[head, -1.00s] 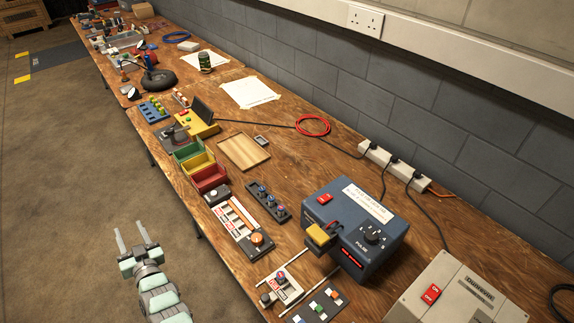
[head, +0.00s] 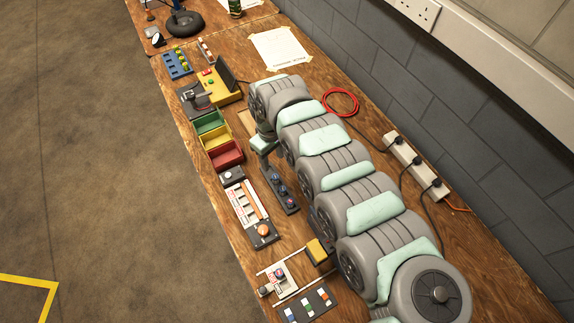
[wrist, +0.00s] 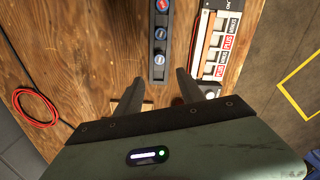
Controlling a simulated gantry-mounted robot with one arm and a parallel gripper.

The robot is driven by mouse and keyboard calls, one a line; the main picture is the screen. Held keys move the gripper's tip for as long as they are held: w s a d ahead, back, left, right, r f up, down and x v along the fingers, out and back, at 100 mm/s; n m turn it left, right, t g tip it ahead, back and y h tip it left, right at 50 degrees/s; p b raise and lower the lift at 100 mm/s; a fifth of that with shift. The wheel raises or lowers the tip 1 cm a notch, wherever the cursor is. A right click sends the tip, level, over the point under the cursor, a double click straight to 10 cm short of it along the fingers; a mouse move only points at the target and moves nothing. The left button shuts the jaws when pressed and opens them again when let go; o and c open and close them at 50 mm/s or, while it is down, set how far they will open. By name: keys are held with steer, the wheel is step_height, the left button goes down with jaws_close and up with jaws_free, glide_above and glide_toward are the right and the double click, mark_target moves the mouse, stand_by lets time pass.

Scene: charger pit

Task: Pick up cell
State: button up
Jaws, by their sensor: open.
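A dark narrow rack (head: 272,173) lies on the bench and holds several round-topped cells, blue and reddish on top. My gripper (wrist: 160,76) is open and empty. Its fingers point at the near end of the rack, one to each side in the picture; their height above it is unclear. In the head view my gripper (head: 263,155) is small and partly hidden by my arm, over the rack's far end.
A white-and-orange labelled panel (head: 237,208) lies beside the rack. Green, yellow and red bins (head: 227,154) stand just beyond. A white fixture (head: 283,285) and a dark block strip (head: 307,303) are nearer. A red cable coil (head: 340,102) and power strip (head: 405,153) lie near the wall.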

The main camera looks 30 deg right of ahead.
steer(key=b, duration=0.1)
glide_above(275, 176)
steer(key=f, duration=0.5)
steer(key=shift+a+f, duration=0.25)
steer(key=shift+d+f, duration=0.15)
steer(key=shift+f, duration=0.4)
step_height(275, 176, down, 4)
steer(key=shift+s+f+b, duration=0.15)
steer(key=shift+b, duration=0.5)
steer(key=shift+d, duration=0.1)
steer(key=shift+c, duration=0.5)
jaws_close()
